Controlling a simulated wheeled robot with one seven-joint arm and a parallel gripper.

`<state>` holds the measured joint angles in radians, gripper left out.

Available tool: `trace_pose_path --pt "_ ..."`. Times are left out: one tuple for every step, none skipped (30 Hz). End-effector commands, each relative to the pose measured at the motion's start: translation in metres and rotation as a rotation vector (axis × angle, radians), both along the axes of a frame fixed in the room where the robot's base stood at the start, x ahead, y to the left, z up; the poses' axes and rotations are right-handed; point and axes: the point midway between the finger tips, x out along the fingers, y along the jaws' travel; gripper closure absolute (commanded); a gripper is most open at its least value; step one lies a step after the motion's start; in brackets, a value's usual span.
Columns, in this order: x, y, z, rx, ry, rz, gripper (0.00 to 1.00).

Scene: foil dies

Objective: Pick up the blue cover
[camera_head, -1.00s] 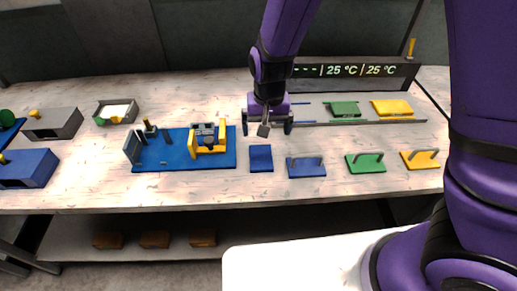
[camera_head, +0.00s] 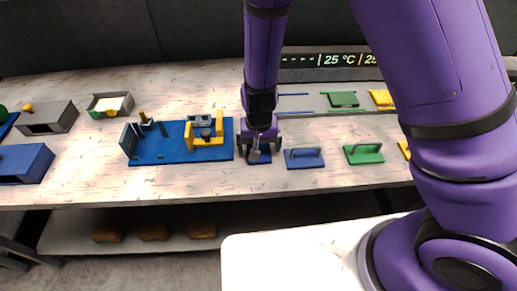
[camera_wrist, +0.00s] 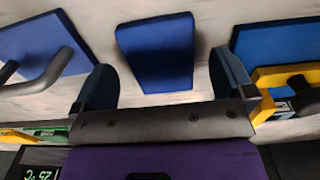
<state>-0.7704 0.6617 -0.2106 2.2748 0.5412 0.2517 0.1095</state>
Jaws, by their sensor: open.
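A plain blue slab (camera_head: 260,159) without a handle lies near the table's front edge, mostly hidden by my gripper (camera_head: 260,149) in the head view. In the wrist view, the blue slab (camera_wrist: 155,52) lies between and beyond the two open fingers of my gripper (camera_wrist: 163,80), with nothing held. The height gap is hard to judge. A blue plate with a raised handle (camera_head: 304,159) lies just right of the slab; it also shows at the left of the wrist view (camera_wrist: 35,42). I cannot tell from looks alone which of the two is the cover.
A blue base (camera_head: 175,157) with yellow and grey fixtures stands close on the left. A green handled plate (camera_head: 363,154) lies to the right. Behind are a green piece (camera_head: 343,99), a yellow piece (camera_head: 382,98) and a temperature display (camera_head: 330,62). Grey and blue boxes stand far left.

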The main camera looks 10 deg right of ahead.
Motion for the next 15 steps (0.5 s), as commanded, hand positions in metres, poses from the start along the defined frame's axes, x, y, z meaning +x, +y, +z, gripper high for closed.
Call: trace_pose_path --pt "0.0 -0.001 -0.007 -0.001 0.001 -0.003 0.0" --pt "0.0 0.0 -0.01 0.0 0.001 -0.003 0.0" --pt "0.0 0.0 -0.013 0.0 0.001 -0.002 0.0" --pt "0.001 -0.001 -0.015 0.0 0.001 -0.002 0.0" --pt "0.001 0.0 -0.017 0.0 0.0 -0.001 0.0" --pt "0.001 0.0 -0.018 0.0 -0.001 -0.001 0.0" --pt "0.001 0.0 -0.018 0.001 -0.001 0.0 0.0" --pt "0.001 0.0 -0.018 0.001 -0.001 0.0 0.0" --pt "0.001 0.0 -0.018 0.001 -0.002 0.0 0.0" --pt "0.001 0.0 -0.018 0.001 -0.002 0.0 0.0" --pt "0.001 0.0 -0.018 0.001 -0.002 0.0 0.0" --pt "0.001 0.0 -0.018 0.001 -0.001 0.0 0.0" --pt "0.001 0.0 -0.018 0.001 -0.001 0.0 0.0" --pt "0.001 0.0 -0.018 0.001 -0.001 0.0 0.07" --pt "0.001 0.0 -0.018 0.001 -0.001 0.0 0.16"
